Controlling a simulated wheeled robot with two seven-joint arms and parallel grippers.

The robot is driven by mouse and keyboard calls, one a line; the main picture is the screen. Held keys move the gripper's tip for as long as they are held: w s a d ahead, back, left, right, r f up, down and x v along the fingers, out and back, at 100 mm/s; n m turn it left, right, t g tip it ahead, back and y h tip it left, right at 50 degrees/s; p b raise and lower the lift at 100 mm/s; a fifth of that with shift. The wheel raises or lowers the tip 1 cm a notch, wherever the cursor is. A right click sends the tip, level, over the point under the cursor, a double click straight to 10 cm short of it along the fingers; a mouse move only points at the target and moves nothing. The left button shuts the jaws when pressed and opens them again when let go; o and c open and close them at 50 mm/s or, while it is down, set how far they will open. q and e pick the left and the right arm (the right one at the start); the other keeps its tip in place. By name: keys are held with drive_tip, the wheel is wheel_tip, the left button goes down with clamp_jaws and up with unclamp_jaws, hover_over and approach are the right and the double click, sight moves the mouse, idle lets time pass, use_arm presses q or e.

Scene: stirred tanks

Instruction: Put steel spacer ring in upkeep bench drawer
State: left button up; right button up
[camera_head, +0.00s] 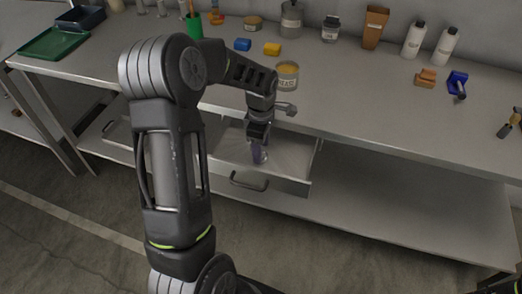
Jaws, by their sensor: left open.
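The upkeep bench drawer (285,180) is pulled out below the bench top, in the middle of the head view. My left gripper (259,146) points down over the drawer, open, with its tips at or inside the drawer's opening. A small purple-grey thing (259,155) shows at the fingertips, low in the drawer. It is too small and too covered to tell whether it is the steel spacer ring. I cannot make out the ring for sure anywhere else.
A second drawer (118,132) shows at left, partly behind my arm. A lower shelf (400,215) is clear.

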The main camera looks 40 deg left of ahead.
use_arm(q)
wheel_tip(320, 180, up, 10)
drive_tip(key=shift+r, duration=0.2)
idle(0.7)
